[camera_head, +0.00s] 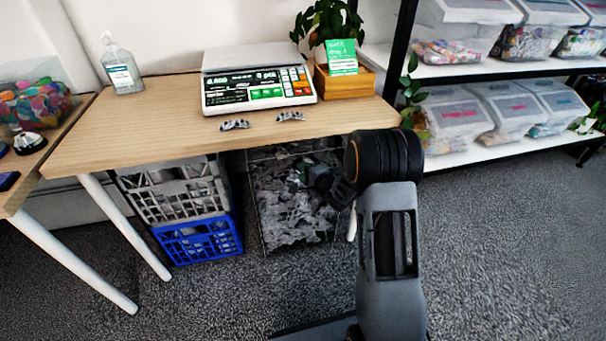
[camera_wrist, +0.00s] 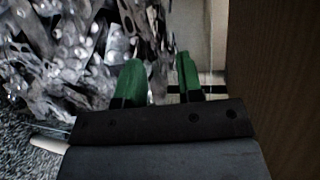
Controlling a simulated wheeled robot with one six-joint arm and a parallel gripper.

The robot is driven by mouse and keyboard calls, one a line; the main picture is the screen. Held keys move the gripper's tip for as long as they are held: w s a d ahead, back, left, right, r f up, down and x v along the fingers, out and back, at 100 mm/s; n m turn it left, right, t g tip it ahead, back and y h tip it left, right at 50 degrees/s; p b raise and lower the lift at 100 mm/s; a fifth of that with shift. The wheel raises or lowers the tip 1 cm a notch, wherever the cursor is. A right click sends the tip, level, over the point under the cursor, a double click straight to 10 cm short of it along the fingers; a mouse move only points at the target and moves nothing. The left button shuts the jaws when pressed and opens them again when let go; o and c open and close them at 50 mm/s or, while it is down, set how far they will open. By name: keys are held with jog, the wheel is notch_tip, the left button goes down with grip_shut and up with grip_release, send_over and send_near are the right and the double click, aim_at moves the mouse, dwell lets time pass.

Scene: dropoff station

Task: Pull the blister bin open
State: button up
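The blister bin (camera_head: 290,232) is a clear bin full of silver blister packs (camera_wrist: 75,50), standing on the carpet under the wooden table. My gripper (camera_head: 318,178) is at the upper right part of the bin, just below the table's front edge, partly hidden by my own wrist. In the wrist view, the two green fingers of my gripper (camera_wrist: 160,80) stand apart with a gap between them. They point at the right side of the blister packs. I cannot tell whether the bin's wall or rim lies between the fingers.
The wooden table (camera_head: 140,126) holds a scale (camera_head: 258,80), two blister packs (camera_head: 235,125), a bottle (camera_head: 121,68) and a planter (camera_head: 345,84). A grey crate (camera_head: 177,194) on a blue crate (camera_head: 200,243) stands left of the bin. Carpet in front is free.

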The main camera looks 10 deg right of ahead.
jog(key=shift+w+a, duration=0.1)
jog(key=shift+w, duration=0.05)
grip_shut()
dwell(0.5)
